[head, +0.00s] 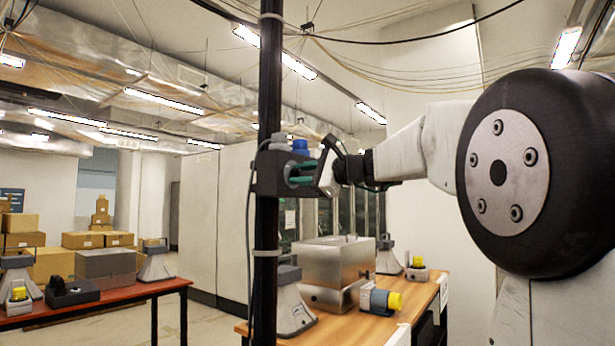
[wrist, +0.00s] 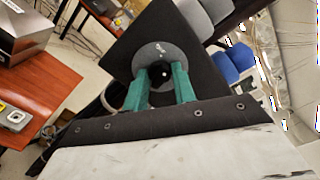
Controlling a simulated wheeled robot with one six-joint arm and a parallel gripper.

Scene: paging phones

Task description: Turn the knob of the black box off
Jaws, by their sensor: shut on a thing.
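The black box (head: 267,174) is mounted on a dark upright pole in the head view. In the wrist view its black face (wrist: 190,45) carries a round grey dial plate with a small mark. A dark round knob (wrist: 160,71) sits at the middle of that plate. My gripper (head: 297,174) reaches the box from the right in the head view, its green fingers at the face. In the wrist view my gripper (wrist: 160,78) has one green finger on each side of the knob, shut on it. The fingers hide the knob's sides, and its angle is hard to read.
A reddish table (head: 120,293) stands at left. Grey and blue parts (wrist: 232,62) adjoin the black box.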

